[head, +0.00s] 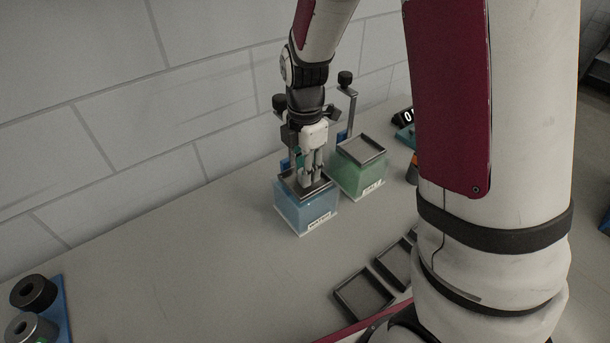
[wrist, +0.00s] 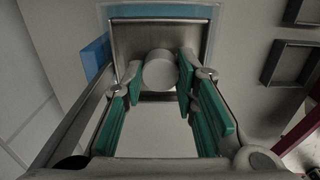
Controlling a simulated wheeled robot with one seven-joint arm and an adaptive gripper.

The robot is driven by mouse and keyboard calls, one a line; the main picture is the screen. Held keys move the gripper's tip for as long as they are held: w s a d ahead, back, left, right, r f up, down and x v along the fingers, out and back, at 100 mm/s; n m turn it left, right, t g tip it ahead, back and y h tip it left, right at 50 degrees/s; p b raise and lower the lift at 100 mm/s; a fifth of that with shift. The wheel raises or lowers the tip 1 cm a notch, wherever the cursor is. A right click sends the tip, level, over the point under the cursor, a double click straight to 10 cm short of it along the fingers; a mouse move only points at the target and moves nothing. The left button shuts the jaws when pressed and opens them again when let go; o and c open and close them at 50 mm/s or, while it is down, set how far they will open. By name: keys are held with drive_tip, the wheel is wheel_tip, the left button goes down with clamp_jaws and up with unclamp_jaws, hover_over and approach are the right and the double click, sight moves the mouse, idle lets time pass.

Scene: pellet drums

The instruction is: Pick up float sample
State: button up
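The float sample appears as a pale round piece (wrist: 160,71) in the wrist view, in the dark square tray (wrist: 122,43) on the blue block. My gripper (wrist: 160,75) has its teal pads on both sides of the piece, apparently touching it, with no clear gap. In the head view my gripper (head: 312,180) points down into the tray on top of the blue block (head: 303,213). The fingers hide the sample there. I cannot tell whether it is clear of the tray floor.
A green block (head: 359,178) with an empty dark tray stands right behind the blue one. Posts with dark knobs (head: 345,79) rise behind both. Empty square trays (head: 364,295) lie at the front right.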

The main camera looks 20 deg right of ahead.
drive_tip(key=shift+c, duration=0.6)
drive_tip(key=shift+r, duration=0.15)
drive_tip(key=shift+w+r, duration=0.1)
drive_tip(key=shift+r, duration=0.4)
wheel_tip(320, 180, up, 2)
drive_tip(key=shift+r+b, duration=0.1)
drive_tip(key=shift+b, duration=0.3)
drive_tip(key=s+r, duration=0.2)
drive_tip(key=s, duration=1.4)
drive_tip(key=w+d, duration=0.5)
drive_tip(key=d, duration=0.8)
drive_tip(key=w+d, duration=0.1)
drive_tip(key=w, duration=0.4)
drive_tip(key=w+d+f, duration=0.1)
drive_tip(key=w+d, duration=0.1)
drive_tip(key=w, duration=0.3)
drive_tip(key=w+d, duration=0.1)
drive_tip(key=w, duration=0.4)
drive_tip(key=shift+w+d+f, duration=0.15)
drive_tip(key=shift+w+f, duration=0.05)
drive_tip(key=shift+f, duration=0.15)
drive_tip(key=shift+f+p, duration=0.3)
drive_tip(key=shift+f, duration=1.45)
drive_tip(key=shift+f, duration=0.15)
